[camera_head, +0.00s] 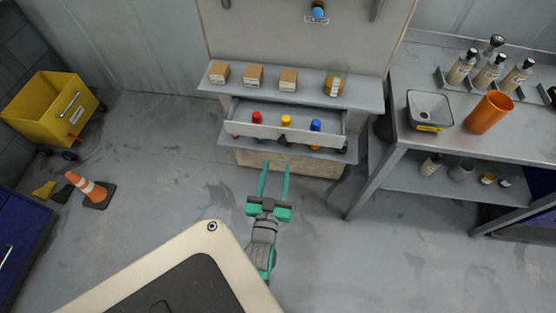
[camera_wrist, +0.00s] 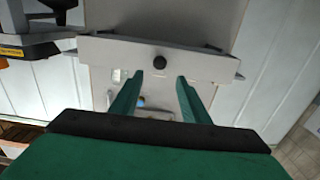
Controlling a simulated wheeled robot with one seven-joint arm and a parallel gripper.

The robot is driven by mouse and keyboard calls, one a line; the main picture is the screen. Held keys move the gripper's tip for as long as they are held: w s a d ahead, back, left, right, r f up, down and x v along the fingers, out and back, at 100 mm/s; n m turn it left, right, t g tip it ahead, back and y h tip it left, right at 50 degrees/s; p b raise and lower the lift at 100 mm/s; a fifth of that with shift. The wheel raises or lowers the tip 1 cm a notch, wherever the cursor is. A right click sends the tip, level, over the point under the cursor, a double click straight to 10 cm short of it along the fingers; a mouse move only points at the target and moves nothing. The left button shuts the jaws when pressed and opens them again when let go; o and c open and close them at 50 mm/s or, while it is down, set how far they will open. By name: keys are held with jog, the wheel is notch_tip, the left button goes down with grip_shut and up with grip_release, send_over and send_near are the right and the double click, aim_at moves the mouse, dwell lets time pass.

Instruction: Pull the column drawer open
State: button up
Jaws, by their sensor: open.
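The column drawer (camera_head: 255,130) stands out from under the column's shelf in the head view, its inside showing. Red, yellow and blue capped items are at its front panel. In the wrist view the pale drawer front (camera_wrist: 105,50) crosses the picture with a round black knob (camera_wrist: 160,62) at its middle. My gripper (camera_head: 274,166) is open and empty, in front of and below the drawer front in the head view. In the wrist view the knob appears just beyond the gap between my green fingertips (camera_wrist: 160,76). I see no contact; the exact distance is unclear.
Small boxes (camera_head: 254,76) and a jar (camera_head: 335,84) stand on the shelf above. A grey bench (camera_head: 400,128) with bottles, a bin (camera_head: 429,109) and an orange cup (camera_head: 488,113) is at right. A cone (camera_head: 90,188) and yellow cart (camera_head: 50,110) are left.

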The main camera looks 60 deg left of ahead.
jog(key=shift+v, duration=0.85)
jog(key=s+d+f+m+t+h, duration=0.15)
jog(key=d+m+h, duration=0.4)
jog(key=d, duration=1.35)
jog(key=s+d+r+m+h, duration=0.1)
jog(key=s+d+r+h, duration=0.1)
jog(key=d, duration=0.5)
jog(key=s+d+r+m+t+h, duration=0.1)
jog(key=s+d+m+h, duration=0.1)
jog(key=s+d+h, duration=0.3)
jog(key=s+d, duration=0.2)
jog(key=d, duration=0.1)
jog(key=shift+r, duration=0.35)
jog(key=shift+m, duration=0.25)
